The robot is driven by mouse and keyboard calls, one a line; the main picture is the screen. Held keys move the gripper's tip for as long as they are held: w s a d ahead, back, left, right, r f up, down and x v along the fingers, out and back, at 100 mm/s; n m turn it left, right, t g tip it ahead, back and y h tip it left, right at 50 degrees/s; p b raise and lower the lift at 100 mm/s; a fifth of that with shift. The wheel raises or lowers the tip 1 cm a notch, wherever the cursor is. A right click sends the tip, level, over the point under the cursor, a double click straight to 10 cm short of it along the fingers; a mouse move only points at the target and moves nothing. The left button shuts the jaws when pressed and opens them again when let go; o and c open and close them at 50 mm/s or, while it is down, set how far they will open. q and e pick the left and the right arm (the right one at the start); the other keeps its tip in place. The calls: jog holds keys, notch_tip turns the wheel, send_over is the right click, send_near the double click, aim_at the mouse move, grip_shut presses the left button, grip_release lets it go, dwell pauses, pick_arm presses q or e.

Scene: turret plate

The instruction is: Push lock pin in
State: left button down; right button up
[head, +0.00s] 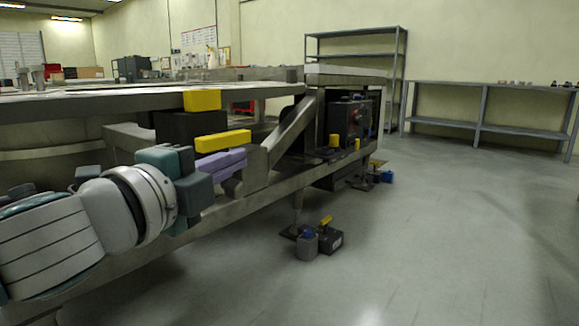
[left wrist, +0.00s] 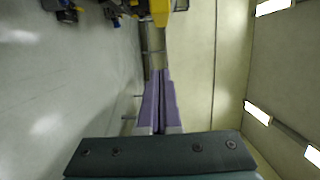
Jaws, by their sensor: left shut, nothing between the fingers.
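My left gripper (head: 240,159) has purple fingers, which are shut with nothing between them. It reaches in from the left beside the frame of the turret plate (head: 60,98). In the left wrist view the closed fingers (left wrist: 160,75) point toward a yellow part (left wrist: 160,12) at the top edge. In the head view a yellow bar (head: 222,140) lies just above the fingers, and a yellow block (head: 202,100) sits higher, at the plate's edge. I cannot tell which part is the lock pin, or whether the fingers touch anything. My right gripper is not in view.
Dark blocks with yellow handles (head: 327,240) stand on the floor. A bench (head: 480,105) and shelves (head: 355,35) are at the back. Floor at right is clear.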

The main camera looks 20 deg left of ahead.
pick_arm(q)
jog(key=s+a, duration=0.1)
jog(key=s, duration=0.5)
jog(key=shift+a+r+p, duration=0.15)
jog(key=shift+a+p, duration=0.2)
jog(key=shift+a, duration=0.05)
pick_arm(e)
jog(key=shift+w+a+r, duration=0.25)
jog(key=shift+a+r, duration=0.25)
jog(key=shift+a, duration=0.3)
pick_arm(q)
jog(key=shift+d, duration=0.1)
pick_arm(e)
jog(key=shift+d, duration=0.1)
